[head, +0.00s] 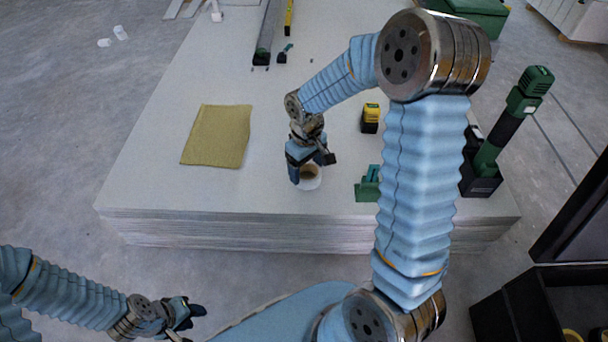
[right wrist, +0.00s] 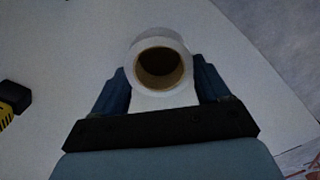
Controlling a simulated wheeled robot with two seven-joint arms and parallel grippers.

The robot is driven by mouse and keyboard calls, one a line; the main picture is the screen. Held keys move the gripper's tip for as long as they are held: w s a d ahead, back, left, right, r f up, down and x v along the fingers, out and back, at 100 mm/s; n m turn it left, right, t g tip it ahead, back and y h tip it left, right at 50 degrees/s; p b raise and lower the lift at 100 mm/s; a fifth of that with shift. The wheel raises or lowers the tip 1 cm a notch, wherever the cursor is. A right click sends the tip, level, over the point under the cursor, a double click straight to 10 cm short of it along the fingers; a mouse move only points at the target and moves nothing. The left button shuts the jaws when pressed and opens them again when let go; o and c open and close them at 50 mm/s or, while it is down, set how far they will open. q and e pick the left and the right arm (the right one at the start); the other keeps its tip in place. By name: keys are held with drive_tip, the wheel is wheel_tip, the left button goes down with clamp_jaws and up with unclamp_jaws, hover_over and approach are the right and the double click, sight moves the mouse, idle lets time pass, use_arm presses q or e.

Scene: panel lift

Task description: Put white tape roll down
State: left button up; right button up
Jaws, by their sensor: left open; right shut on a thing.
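The white tape roll (head: 313,183) with a brown core is at my right gripper (head: 306,171) in the head view, over the front middle part of the pale panel stack (head: 270,197). In the right wrist view the roll (right wrist: 165,101) sits between the two blue fingers, its open core facing the camera. My right gripper (right wrist: 155,95) is shut on it. I cannot tell whether the roll touches the panel. My left gripper (head: 190,314) is open and empty, low at the left, in front of the stack and off it.
A yellow-tan cloth (head: 217,136) lies left of the roll. A yellow-black tape measure (head: 370,117), a green tool (head: 368,186) and a black holder (head: 481,181) with a green-handled tool are to the right. Bare panel lies between cloth and roll.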

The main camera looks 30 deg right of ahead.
drive_tip(key=shift+w+a+f, duration=0.1)
drive_tip(key=shift+w+f, duration=0.1)
drive_tip(key=shift+f, duration=0.1)
drive_tip(key=shift+w+f+b, duration=0.1)
drive_tip(key=shift+f+b, duration=0.2)
drive_tip(key=shift+f, duration=1.25)
drive_tip(key=shift+f, duration=0.2)
drive_tip(key=o, duration=1)
drive_tip(key=shift+o, duration=0.2)
drive_tip(key=shift+r, duration=0.15)
